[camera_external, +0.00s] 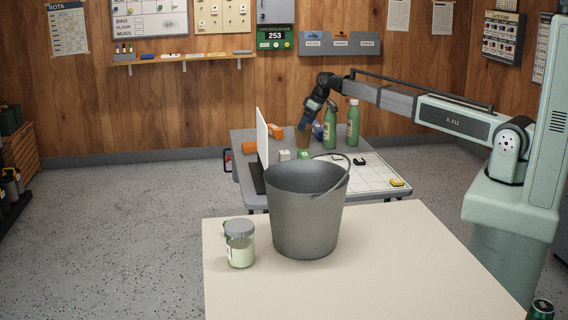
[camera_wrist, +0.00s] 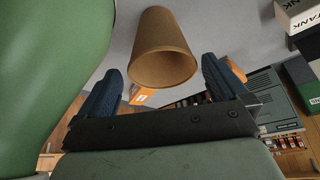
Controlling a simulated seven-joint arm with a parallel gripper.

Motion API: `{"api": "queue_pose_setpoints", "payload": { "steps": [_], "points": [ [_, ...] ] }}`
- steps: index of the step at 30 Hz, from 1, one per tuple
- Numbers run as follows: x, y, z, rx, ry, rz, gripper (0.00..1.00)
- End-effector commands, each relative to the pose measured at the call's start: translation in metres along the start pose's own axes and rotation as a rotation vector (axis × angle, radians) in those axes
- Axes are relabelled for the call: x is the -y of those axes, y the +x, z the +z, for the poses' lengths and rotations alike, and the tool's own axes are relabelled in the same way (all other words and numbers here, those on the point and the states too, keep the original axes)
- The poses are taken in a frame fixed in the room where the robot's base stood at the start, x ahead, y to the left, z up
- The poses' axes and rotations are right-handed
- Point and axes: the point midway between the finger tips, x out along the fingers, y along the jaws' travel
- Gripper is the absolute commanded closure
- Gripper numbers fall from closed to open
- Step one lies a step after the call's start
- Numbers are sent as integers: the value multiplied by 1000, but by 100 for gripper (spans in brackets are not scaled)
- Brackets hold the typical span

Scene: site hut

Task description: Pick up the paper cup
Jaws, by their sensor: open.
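The brown paper cup (camera_wrist: 162,48) shows in the wrist view between and a little beyond the two dark blue fingers of my gripper (camera_wrist: 161,68). The fingers are spread, with the cup not visibly gripped. In the external view my gripper (camera_external: 305,122) points down at the far grey table, directly over or around the brownish cup (camera_external: 304,140). The cup's lower part is partly hidden there by small items and the bucket, and I cannot tell whether the fingers touch it.
Two green bottles (camera_external: 330,129) (camera_external: 353,124) stand just right of my gripper; a large green surface (camera_wrist: 40,70) fills the wrist view's left. Orange boxes (camera_external: 249,147), a white cube (camera_external: 284,155) and a white panel (camera_external: 262,138) are nearby. A grey bucket (camera_external: 305,215) and jar (camera_external: 240,246) stand nearer.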

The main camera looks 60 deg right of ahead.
Motion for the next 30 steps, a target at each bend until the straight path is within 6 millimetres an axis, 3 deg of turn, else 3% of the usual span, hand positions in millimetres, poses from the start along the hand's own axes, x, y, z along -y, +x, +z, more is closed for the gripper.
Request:
{"api": "queue_pose_setpoints", "payload": {
  "steps": [12, 20, 30],
  "points": [
    [1, 46, 3, 0, 0, 0, 0],
    [2, 48, 3, -1, 0, 0, 1],
    [2, 48, 3, 0, 0, 0, 34]
  ]
}}
